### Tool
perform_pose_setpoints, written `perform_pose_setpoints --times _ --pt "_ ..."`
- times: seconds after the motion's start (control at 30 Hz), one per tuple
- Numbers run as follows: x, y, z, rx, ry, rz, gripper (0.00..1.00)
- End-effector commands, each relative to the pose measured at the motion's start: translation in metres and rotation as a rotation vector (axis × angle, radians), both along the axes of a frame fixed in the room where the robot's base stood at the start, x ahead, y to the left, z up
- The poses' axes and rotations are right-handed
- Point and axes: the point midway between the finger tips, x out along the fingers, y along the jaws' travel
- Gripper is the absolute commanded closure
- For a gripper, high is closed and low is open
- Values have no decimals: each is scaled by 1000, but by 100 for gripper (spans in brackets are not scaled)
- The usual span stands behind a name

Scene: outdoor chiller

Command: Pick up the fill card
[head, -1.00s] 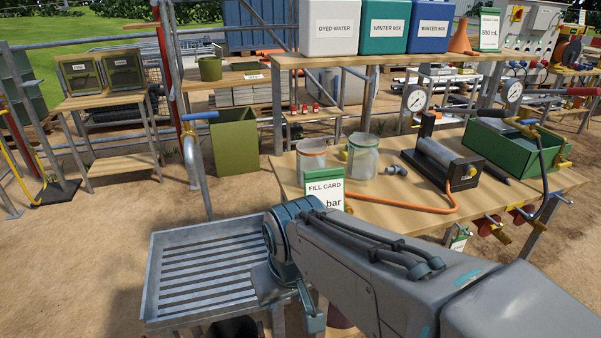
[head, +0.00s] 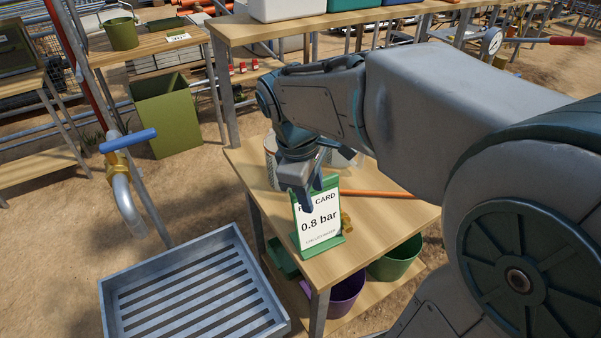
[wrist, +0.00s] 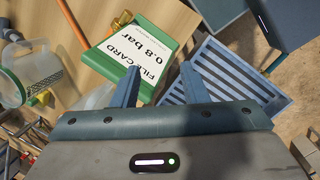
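The fill card (head: 318,228) is a white card reading 0.8 bar in a green stand. It stands upright near the front corner of the wooden bench (head: 385,222). My gripper (head: 308,200) points down at the card's top edge, and one finger covers part of its title. In the wrist view the card (wrist: 135,52) lies just beyond the fingertips, its title edge nearest them. My gripper (wrist: 160,67) is open there, with a gap between the two fingers. I cannot tell whether a finger touches the card.
Clear jars (head: 271,160) stand behind my gripper, partly hidden. A brass fitting (head: 346,222) and an orange hose (head: 378,193) are close to the card. A slatted metal tray (head: 172,262) and a blue-handled tap (head: 128,140) are at left. Purple (head: 347,290) and green (head: 398,260) buckets sit below.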

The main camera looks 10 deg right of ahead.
Motion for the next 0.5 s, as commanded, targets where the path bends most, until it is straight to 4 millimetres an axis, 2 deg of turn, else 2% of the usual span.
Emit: perform_pose_setpoints --times 0.03,0.2,0.33,0.5 --pt "16 7 11 -35 63 137 60" --pt "53 27 30 -123 258 546 60" --pt "71 40 36 -156 365 749 60" --pt "80 45 36 -172 433 865 60"
